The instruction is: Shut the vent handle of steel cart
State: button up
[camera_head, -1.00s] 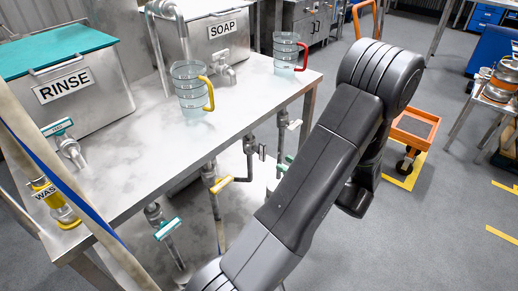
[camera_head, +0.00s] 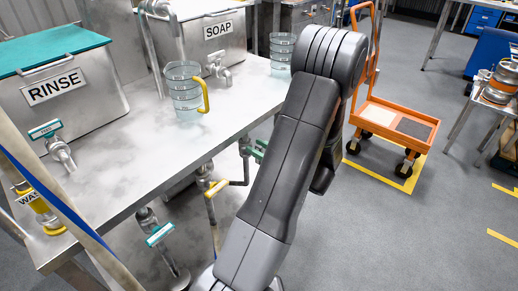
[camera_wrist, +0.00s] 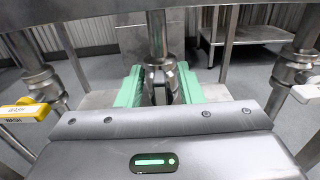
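The steel cart (camera_head: 125,165) has several valves on pipes under its top. Below its near edge I see a teal-and-white handle (camera_head: 161,234) and a yellow handle (camera_head: 217,188). The yellow handle, labelled WASH, also shows at the left in the wrist view (camera_wrist: 25,113), with a white handle (camera_wrist: 309,92) at the right. My gripper's green fingers (camera_wrist: 158,92) stand apart on both sides of a vertical steel pipe (camera_wrist: 156,38) and a dark part below it; I cannot tell whether they touch. No label for the vent handle is readable; my gripper hides much of the middle valve.
RINSE (camera_head: 65,95) and SOAP (camera_head: 215,45) tanks and clear jugs (camera_head: 185,92) stand on the cart. Pipes and legs crowd the space below its top. An orange trolley (camera_head: 395,125) stands behind my arm at right; the floor nearer is clear.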

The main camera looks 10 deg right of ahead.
jog(key=shift+c, duration=0.4)
grip_shut()
jog(key=shift+p, duration=0.3)
jog(key=shift+w+d+r+m+p, duration=0.2)
jog(key=shift+m+p, duration=0.7)
jog(key=shift+p, duration=0.3)
jog(key=shift+w+d+f+m+p, duration=0.15)
jog(key=shift+d+f+m+p, duration=0.05)
jog(key=shift+m+p, duration=0.95)
jog(key=shift+w+d+f+m+p, duration=0.1)
jog(key=shift+d+f+m+p, duration=0.1)
jog(key=shift+m+p, duration=0.95)
jog(key=shift+w+d+f+m+p, duration=0.15)
jog(key=shift+d+f+m+p, duration=0.05)
jog(key=shift+m+p, duration=0.95)
